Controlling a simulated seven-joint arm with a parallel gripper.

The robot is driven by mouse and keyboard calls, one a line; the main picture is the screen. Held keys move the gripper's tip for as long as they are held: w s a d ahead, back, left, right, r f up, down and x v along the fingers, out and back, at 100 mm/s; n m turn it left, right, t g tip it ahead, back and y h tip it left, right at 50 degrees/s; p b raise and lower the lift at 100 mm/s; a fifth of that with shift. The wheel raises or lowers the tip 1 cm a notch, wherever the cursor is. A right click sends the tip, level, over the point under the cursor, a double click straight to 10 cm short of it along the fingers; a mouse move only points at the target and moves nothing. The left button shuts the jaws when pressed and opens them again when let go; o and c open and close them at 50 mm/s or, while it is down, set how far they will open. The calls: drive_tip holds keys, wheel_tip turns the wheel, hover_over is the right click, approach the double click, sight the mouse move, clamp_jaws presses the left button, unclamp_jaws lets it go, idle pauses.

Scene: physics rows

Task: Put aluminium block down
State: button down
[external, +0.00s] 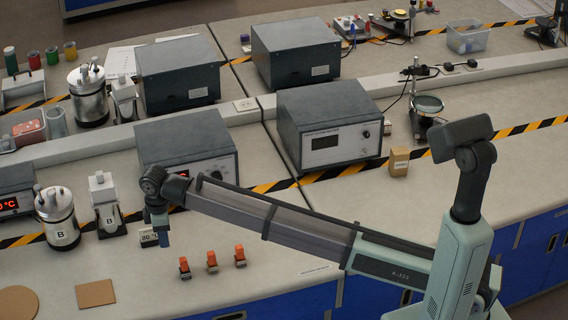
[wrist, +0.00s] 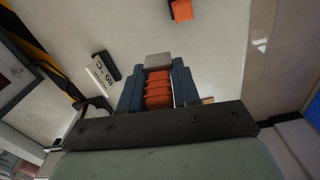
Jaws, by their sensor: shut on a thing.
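My gripper (external: 163,236) hangs over the bench at the left, in front of the meter boxes. In the wrist view its two dark blue fingers (wrist: 158,88) are closed on the sides of an orange ribbed piece (wrist: 158,100). A light grey block (wrist: 158,60), which looks like the aluminium block, shows at its far end between the fingertips. In the external view the fingers hide most of the held piece, and its gap to the bench cannot be told. Several orange-topped pieces with dark lower parts, one of them here (external: 211,260), stand to the right of my gripper.
An 80 °C sign (external: 149,238) stands close beside my gripper. Steel vessel B (external: 60,217) and a smaller vessel B (external: 106,202) stand to the left. A square brown mat (external: 95,293) and a round one (external: 17,303) lie at the front. The bench between mat and orange-topped pieces is clear.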

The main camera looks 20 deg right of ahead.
drive_tip(key=w+d+r+m, duration=0.2)
drive_tip(key=w+d+m, duration=0.2)
drive_tip(key=w+d, duration=0.9)
wheel_tip(320, 180, up, 5)
drive_tip(key=m, duration=1.3)
hover_over(361, 181)
wheel_tip(361, 181, down, 17)
drive_tip(key=shift+d+f, duration=0.1)
drive_tip(key=shift+f, duration=0.1)
drive_tip(key=shift+f, duration=0.15)
drive_tip(key=c, duration=0.8)
unclamp_jaws()
